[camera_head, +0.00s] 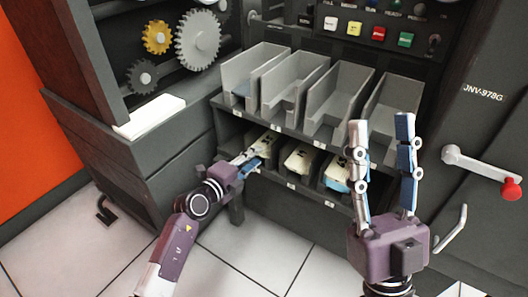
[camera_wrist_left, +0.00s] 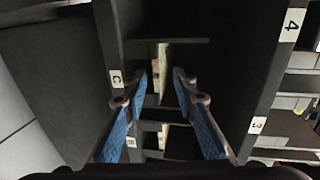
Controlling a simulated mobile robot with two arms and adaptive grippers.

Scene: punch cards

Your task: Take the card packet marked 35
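Several cream card packets lie in the lower row of the grey rack: a left one (camera_head: 266,142), a middle one (camera_head: 300,159) and a right one (camera_head: 337,173) with some blue on it. Their markings are too small to read, so I cannot tell which is 35. My left gripper (camera_head: 258,156) reaches into the lower left compartment at the left packet. In the left wrist view its blue fingers (camera_wrist_left: 160,76) are open, with a narrow cream packet edge (camera_wrist_left: 162,60) between them and gaps on both sides. My right gripper (camera_head: 381,120) is open, empty and upright before the rack's right side.
The upper row of grey bins (camera_head: 287,95) stands above the packets, and dividers flank the left gripper closely. A panel with coloured buttons (camera_head: 380,34) is behind. Gears (camera_head: 198,40) are at left. A red-knobbed lever (camera_head: 511,189) is at right.

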